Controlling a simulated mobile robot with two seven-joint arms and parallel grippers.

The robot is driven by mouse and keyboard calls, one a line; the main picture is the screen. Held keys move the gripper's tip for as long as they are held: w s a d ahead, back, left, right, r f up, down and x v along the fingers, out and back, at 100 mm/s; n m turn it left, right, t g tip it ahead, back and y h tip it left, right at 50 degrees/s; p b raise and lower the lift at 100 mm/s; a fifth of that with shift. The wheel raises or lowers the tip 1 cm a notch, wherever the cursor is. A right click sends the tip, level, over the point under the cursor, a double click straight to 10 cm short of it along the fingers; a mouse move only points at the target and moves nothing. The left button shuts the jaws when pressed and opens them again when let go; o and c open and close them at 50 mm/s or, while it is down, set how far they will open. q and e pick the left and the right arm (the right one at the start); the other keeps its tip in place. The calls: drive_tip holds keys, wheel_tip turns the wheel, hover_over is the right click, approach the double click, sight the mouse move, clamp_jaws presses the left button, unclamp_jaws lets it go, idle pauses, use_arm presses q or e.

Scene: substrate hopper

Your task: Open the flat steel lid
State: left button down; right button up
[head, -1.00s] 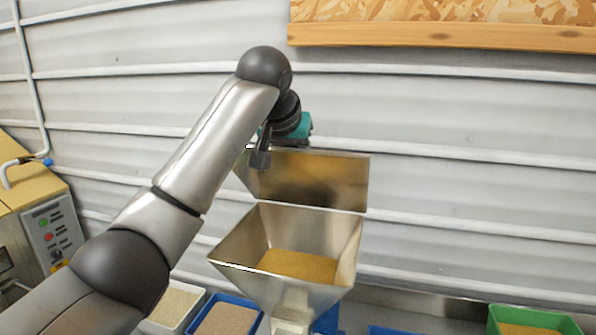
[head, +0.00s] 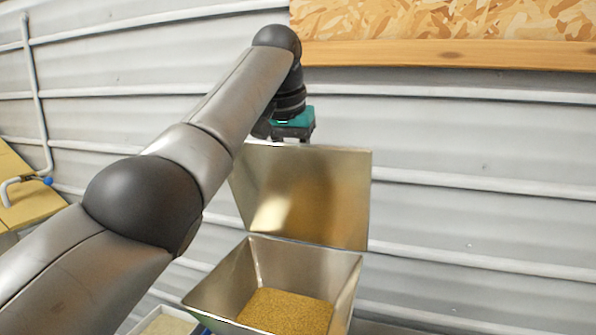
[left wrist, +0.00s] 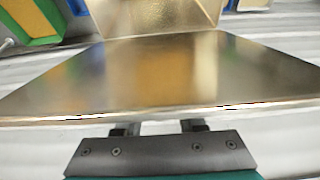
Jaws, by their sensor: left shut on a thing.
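The flat steel lid (head: 310,195) stands raised at the back of the steel hopper (head: 252,262), tilted up steeply, with its inner face toward me. The hopper's mouth is uncovered and golden grain shows inside. My left gripper (head: 291,138) is at the lid's upper edge, left of its middle. In the left wrist view the lid (left wrist: 160,75) spreads out from the gripper's fingers (left wrist: 160,128), and the gripper is shut on its edge. The fingertips are partly hidden by the lid. My right gripper is in neither view.
A corrugated grey wall (head: 480,185) stands close behind the lid. A wooden board (head: 440,52) hangs on the wall above. A tray (head: 165,322) sits at the lower left, beside the hopper. A pipe (head: 40,110) runs down the wall at the left.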

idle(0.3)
use_arm(q)
drive_tip(key=c, duration=0.5)
unclamp_jaws()
